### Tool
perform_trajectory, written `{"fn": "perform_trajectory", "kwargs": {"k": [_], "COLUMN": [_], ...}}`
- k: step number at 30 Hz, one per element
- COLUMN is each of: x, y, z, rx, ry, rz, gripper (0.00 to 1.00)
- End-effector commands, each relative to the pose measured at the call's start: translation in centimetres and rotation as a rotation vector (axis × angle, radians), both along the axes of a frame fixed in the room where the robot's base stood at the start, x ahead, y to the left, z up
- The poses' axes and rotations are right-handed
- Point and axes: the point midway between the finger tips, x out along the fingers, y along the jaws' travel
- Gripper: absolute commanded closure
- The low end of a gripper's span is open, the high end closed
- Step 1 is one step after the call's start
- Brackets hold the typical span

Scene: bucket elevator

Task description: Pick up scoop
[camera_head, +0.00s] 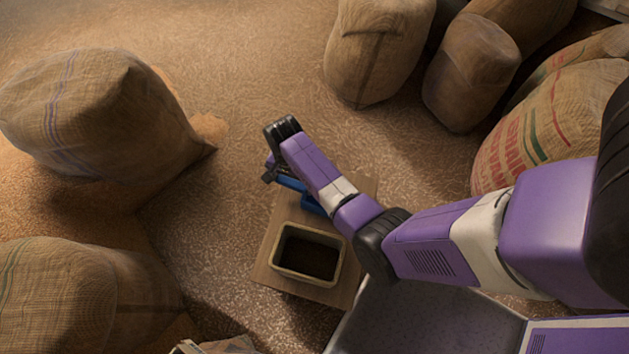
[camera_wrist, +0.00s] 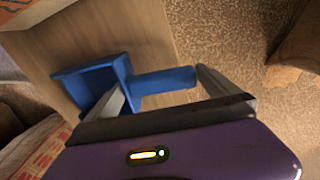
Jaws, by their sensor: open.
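The blue scoop (camera_head: 290,184) lies on a wooden board (camera_head: 262,270), partly hidden under my arm in the head view. In the wrist view the scoop (camera_wrist: 163,82) shows its square pan at left and its handle pointing right. My gripper (camera_head: 268,172) is over the scoop. In the wrist view my gripper (camera_wrist: 160,85) is open, with one finger near the joint of pan and handle and the other near the handle's far end. The handle lies across the space between the fingertips. Whether the fingers touch the scoop, I cannot tell.
A rectangular tan tub (camera_head: 277,262) with dark contents stands on the board, near the scoop. Burlap sacks stand around: a large one at left (camera_head: 95,115), one at lower left (camera_head: 80,300), and several at the upper right (camera_head: 375,50). Grain-covered floor lies open between them.

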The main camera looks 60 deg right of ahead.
Motion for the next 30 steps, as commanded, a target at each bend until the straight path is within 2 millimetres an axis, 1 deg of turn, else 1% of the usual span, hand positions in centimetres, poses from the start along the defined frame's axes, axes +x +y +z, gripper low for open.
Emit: {"fn": "perform_trajectory", "kwargs": {"k": [4, 5, 6, 8, 9, 13, 23, 26, 29, 30], "x": [0.0, 0.0, 0.0, 0.0, 0.0, 0.0, 0.1, 0.1, 0.1, 0.1], "y": [0.0, 0.0, 0.0, 0.0, 0.0, 0.0, 0.0, 0.0, -0.1, 0.0], "z": [0.0, 0.0, 0.0, 0.1, 0.1, 0.1, 0.4, 1.1, 2.5, 3.2], "rx": [-0.001, -0.001, -0.001, -0.001, -0.001, -0.001, -0.001, -0.002, -0.002, -0.002], "ry": [-0.001, -0.001, -0.001, 0.0, -0.001, -0.001, -0.001, -0.002, -0.004, -0.004], "rz": [0.0, 0.0, 0.0, 0.0, 0.0, 0.0, 0.001, 0.001, 0.001, 0.001], "gripper": [0.0, 0.02, 0.1, 0.22, 0.29, 0.55, 0.56, 0.56, 0.56, 0.56]}}
